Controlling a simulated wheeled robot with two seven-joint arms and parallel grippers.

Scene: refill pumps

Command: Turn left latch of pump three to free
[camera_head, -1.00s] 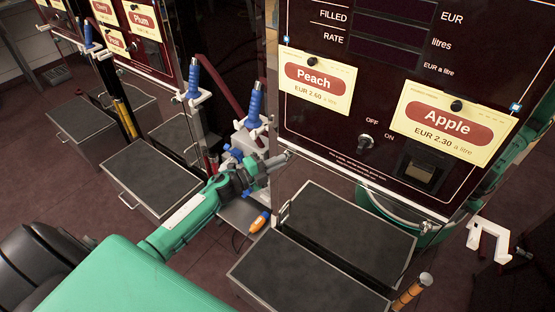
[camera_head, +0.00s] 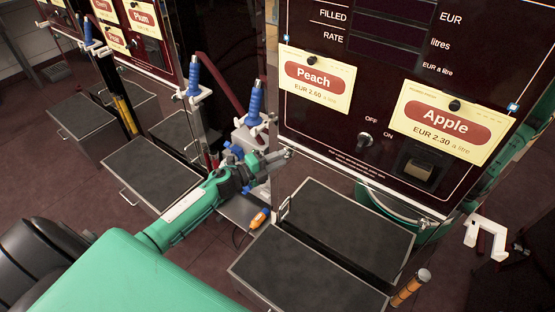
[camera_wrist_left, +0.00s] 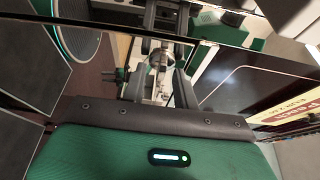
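The pump with the Peach and Apple labels (camera_head: 350,170) fills the right of the head view. A small grey metal latch part (camera_head: 289,153) sticks out at its lower left edge. My left gripper (camera_head: 280,157) is at this part, its green arm coming in from the lower left. In the left wrist view, the two dark fingers of my left gripper (camera_wrist_left: 160,82) stand apart, with a grey metal piece (camera_wrist_left: 160,57) between them. Whether they touch it is hard to tell. The latch's turn position is not clear. My right gripper is not in view.
Blue-handled nozzles (camera_head: 254,104) stand just behind my left gripper. A white bracket (camera_head: 486,238) is at the right.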

